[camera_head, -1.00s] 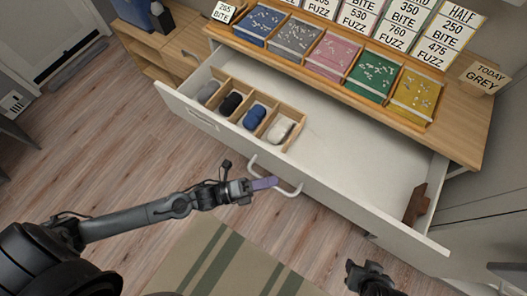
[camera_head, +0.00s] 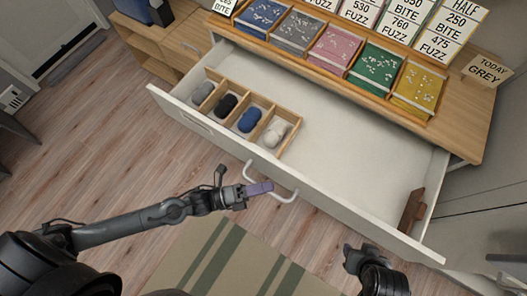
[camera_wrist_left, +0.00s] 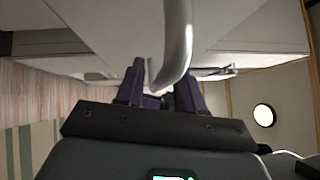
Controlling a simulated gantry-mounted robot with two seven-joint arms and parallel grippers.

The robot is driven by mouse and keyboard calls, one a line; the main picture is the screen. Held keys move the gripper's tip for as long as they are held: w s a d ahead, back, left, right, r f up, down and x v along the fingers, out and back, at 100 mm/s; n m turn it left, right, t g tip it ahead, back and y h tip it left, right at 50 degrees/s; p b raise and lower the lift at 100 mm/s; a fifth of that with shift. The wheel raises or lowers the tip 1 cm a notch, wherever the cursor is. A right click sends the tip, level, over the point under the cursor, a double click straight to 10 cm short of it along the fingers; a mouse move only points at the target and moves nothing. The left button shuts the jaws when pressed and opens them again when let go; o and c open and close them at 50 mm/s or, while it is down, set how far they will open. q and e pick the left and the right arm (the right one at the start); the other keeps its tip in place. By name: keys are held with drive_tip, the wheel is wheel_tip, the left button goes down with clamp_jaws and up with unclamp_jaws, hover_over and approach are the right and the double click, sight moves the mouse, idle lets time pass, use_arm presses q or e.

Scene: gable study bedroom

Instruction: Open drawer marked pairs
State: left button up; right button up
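A wide white drawer (camera_head: 350,150) stands pulled far out below the wooden top. A small label (camera_head: 196,124) on its front is too small to read. The curved handle (camera_head: 287,199) is on the drawer front. My left gripper (camera_head: 262,188) is at the handle, its purple fingers on either side of the bar. In the left wrist view the handle (camera_wrist_left: 178,40) runs down between the fingers (camera_wrist_left: 160,88), which appear shut on it; the exact contact is partly hidden. My right gripper (camera_head: 361,256) is in front of the drawer's right part, apart from it; its fingers are unclear.
Inside the drawer, a wooden divider (camera_head: 291,146) holds grey, black, blue and white rolled items. A brown piece (camera_head: 412,211) stands at the right end. A striped rug (camera_head: 225,262) lies below.

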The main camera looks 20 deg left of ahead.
use_arm(q)
drive_tip(key=shift+a, duration=0.1)
drive_tip(key=v, duration=1)
drive_tip(key=shift+s+a+b, duration=0.25)
drive_tip(key=shift+b, duration=0.15)
